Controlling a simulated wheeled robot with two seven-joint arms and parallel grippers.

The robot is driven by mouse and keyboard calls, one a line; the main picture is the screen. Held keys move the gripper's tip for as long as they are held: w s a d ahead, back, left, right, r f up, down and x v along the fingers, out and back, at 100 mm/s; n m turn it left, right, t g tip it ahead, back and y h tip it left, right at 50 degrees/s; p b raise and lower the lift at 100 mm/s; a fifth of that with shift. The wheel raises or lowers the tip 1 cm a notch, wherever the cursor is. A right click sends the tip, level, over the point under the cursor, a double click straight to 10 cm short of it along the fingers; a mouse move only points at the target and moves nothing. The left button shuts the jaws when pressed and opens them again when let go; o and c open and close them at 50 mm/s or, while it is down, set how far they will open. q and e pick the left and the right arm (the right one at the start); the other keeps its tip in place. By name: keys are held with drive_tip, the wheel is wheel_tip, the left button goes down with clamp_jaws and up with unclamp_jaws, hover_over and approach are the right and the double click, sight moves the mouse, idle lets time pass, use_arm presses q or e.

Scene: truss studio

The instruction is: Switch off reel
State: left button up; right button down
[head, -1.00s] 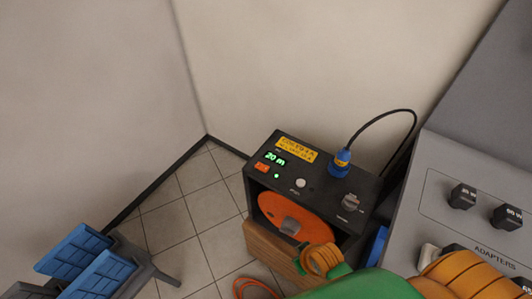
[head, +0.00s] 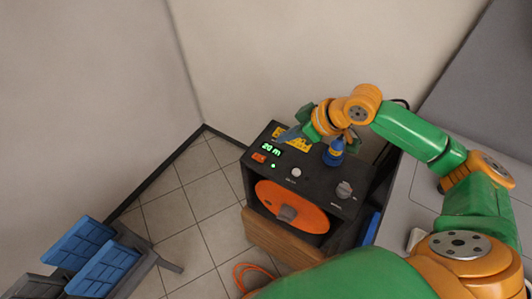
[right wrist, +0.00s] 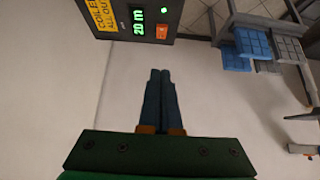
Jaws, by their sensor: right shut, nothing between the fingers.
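The reel (head: 292,207) is an orange disc with a grey hub in the front of a black box (head: 318,183). The box's top has a lit green display (head: 271,149) reading "20 m", an orange-red switch (head: 259,158) and a lit green lamp (head: 273,166). The switch also shows at the top of the right wrist view (right wrist: 162,31). My right gripper (head: 281,138) is shut and empty over the back left of the panel, by the yellow label. Its closed fingers (right wrist: 160,72) point toward the panel edge, apart from the switch. My left gripper is out of view.
A white button (head: 296,172), a grey knob (head: 344,190) and a blue plug (head: 333,153) with a black cable are on the box top. My right forearm partly covers the grey console at right. Blue panels (head: 80,243) on a grey frame stand lower left.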

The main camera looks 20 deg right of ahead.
hover_over(259, 157)
drive_tip(key=s+d, duration=0.1)
drive_tip(key=f, duration=0.4)
drive_tip(key=f+p, duration=0.1)
drive_tip(key=f, duration=0.3)
drive_tip(key=shift+s+f, duration=0.2)
drive_tip(key=shift+f, duration=0.05)
drive_tip(key=shift+s+d+f, duration=0.1)
drive_tip(key=shift+f, duration=0.55)
drive_tip(key=shift+s+d+f, duration=0.1)
drive_tip(key=shift+f, duration=0.5)
drive_tip(key=shift+s+f, duration=0.1)
drive_tip(key=shift+f, duration=0.4)
